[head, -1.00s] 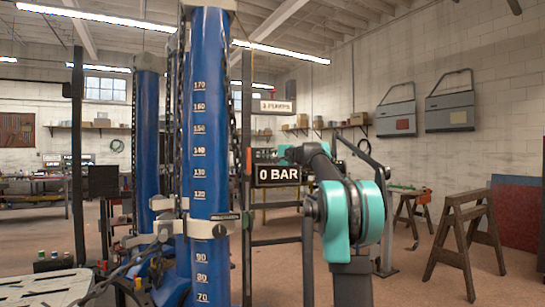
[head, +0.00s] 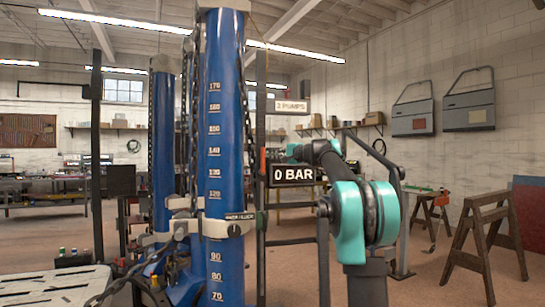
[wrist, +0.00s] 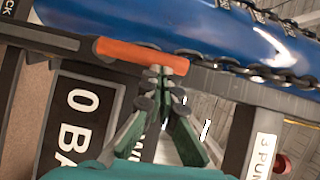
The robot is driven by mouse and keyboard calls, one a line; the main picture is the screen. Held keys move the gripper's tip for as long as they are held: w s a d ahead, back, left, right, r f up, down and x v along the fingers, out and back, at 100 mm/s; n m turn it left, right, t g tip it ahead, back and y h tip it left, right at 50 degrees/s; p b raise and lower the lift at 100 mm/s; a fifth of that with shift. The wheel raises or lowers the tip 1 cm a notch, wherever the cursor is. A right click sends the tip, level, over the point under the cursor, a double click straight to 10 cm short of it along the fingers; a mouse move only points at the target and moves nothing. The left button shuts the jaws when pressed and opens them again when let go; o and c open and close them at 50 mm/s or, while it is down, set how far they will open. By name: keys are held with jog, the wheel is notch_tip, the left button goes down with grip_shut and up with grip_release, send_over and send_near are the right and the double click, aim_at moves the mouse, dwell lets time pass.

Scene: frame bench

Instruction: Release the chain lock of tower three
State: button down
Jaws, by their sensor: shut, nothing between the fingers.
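A blue tower (head: 222,150) with a white scale stands upright left of my arm in the head view. Its blue body (wrist: 170,25) crosses the top of the wrist view, with a dark chain (wrist: 265,72) along it. An orange bar (wrist: 135,54), perhaps the lock's lever, lies beside the tower in the wrist view; it shows small and red-orange (head: 263,161) in the head view. My gripper (wrist: 160,74) is shut and empty, its green fingertips at the bar's lower edge. I cannot tell whether they touch it. The lock's inner parts are not visible.
A black "0 BAR" display (head: 293,174) hangs near my arm, close to my fingers in the wrist view (wrist: 78,125). A pumps sign (head: 287,107) is above. A second blue tower (head: 162,140) stands behind left.

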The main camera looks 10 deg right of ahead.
aim_at(262, 153)
jog(key=shift+a+r+n, duration=0.1)
jog(key=shift+a+n, duration=0.2)
jog(key=shift+s+a+r+n+g+h, duration=0.15)
jog(key=shift+a+n+g+h, duration=0.15)
jog(key=shift+a+n+h, duration=0.2)
jog(key=shift+s+a+r+n+g+h, duration=0.1)
jog(key=shift+a+n+g+h, duration=0.25)
jog(key=shift+a+n, duration=0.2)
jog(key=shift+a+n+h, duration=0.55)
jog(key=shift+a, duration=0.2)
jog(key=shift+s+a+f+n+g+h, duration=0.1)
jog(key=shift+a+f+n+g+h, duration=0.2)
jog(key=shift+a+n+h, duration=0.45)
jog(key=shift+s+a+f+n+g+h, duration=0.1)
jog(key=shift+a+f+n+h, duration=0.3)
jog(key=shift+a, duration=0.65)
